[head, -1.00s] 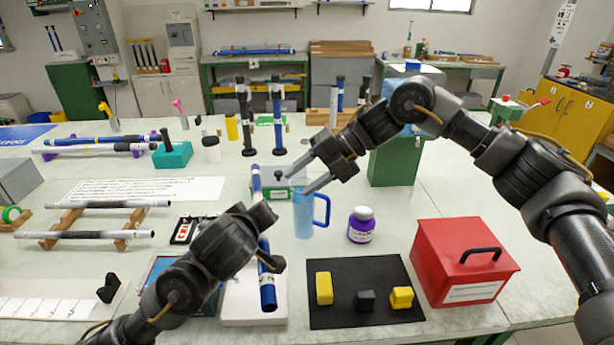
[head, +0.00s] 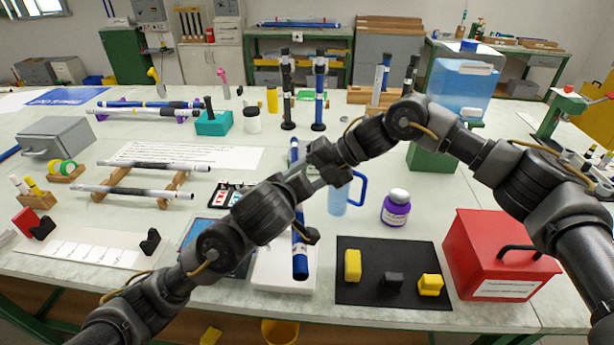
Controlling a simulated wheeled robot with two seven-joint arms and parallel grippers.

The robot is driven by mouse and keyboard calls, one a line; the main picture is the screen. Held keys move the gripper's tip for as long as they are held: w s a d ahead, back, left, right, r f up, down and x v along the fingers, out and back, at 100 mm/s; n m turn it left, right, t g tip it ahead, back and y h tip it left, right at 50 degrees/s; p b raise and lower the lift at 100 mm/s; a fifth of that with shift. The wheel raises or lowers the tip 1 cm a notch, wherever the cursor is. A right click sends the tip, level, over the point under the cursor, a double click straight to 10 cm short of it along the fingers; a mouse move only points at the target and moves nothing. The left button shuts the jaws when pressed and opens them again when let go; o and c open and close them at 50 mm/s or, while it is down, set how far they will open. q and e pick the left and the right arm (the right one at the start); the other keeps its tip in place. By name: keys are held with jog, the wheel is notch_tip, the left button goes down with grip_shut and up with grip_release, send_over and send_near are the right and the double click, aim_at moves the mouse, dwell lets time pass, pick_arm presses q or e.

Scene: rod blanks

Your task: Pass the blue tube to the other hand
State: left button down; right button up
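The blue tube (head: 300,262) has white bands and runs away from me above a white block, near the middle of the head view. My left gripper (head: 304,212) is around its middle and appears shut on it; the arm hides part of the grip. My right gripper (head: 311,178) reaches in from the right and is at the tube, just beyond my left gripper. Its fingertips overlap the tube and the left hand, so I cannot tell whether they are closed on it.
A blue jug (head: 339,202) stands close behind the grippers, with a purple jar (head: 396,208) to its right. A black mat (head: 350,290) with small blocks and a red box (head: 495,255) lie front right. A white block (head: 270,280) is below the tube.

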grip_shut()
pick_arm(q)
jog(key=c, duration=1.1)
grip_release()
jog(key=shift+c, duration=0.2)
jog(key=shift+s, duration=0.1)
